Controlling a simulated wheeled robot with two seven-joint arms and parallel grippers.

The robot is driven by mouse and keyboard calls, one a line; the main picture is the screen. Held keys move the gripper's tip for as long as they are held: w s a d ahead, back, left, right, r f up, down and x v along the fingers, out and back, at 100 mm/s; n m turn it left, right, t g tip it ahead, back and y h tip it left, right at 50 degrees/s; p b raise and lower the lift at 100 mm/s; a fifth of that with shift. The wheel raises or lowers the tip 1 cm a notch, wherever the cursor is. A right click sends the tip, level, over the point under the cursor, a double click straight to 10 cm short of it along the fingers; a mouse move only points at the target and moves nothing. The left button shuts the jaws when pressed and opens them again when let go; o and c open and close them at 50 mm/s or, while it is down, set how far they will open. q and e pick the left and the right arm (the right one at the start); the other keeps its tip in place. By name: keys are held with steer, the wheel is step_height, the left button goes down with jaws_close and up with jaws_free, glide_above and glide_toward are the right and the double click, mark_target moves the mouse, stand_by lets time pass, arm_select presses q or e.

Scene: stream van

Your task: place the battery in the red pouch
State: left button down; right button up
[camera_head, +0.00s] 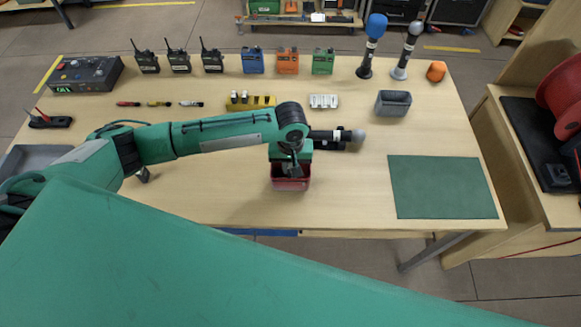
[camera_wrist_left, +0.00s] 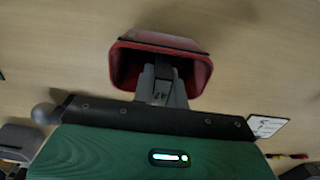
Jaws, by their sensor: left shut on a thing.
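The red pouch (camera_head: 291,184) stands open on the front middle of the table. In the left wrist view the red pouch (camera_wrist_left: 202,70) shows its rim and inner wall. My left gripper (camera_head: 293,171) points down into the pouch's mouth. In the left wrist view the grey fingers of my left gripper (camera_wrist_left: 163,75) are close together, inside the rim. They are shut on the battery, which is mostly hidden between the fingers and the pouch walls. I cannot tell whether it touches the bottom. My right gripper is not in view.
A microphone with a grey ball head (camera_head: 358,135) lies just behind my gripper. White batteries (camera_head: 324,101), a yellow holder (camera_head: 262,101) and a grey bin (camera_head: 393,104) stand farther back. A green mat (camera_head: 442,187) lies bare at the right. The table between pouch and mat is clear.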

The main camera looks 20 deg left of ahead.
arm_select(q)
steer(key=shift+f, duration=0.9)
steer(key=shift+f, duration=0.2)
steer(key=shift+f+p, duration=0.3)
steer(key=shift+f, duration=0.05)
steer(key=c, duration=1.4)
jaws_free()
step_height(320, 180, up, 13)
steer(key=b, duration=0.2)
steer(key=shift+r+b, duration=0.15)
steer(key=shift+b, duration=0.25)
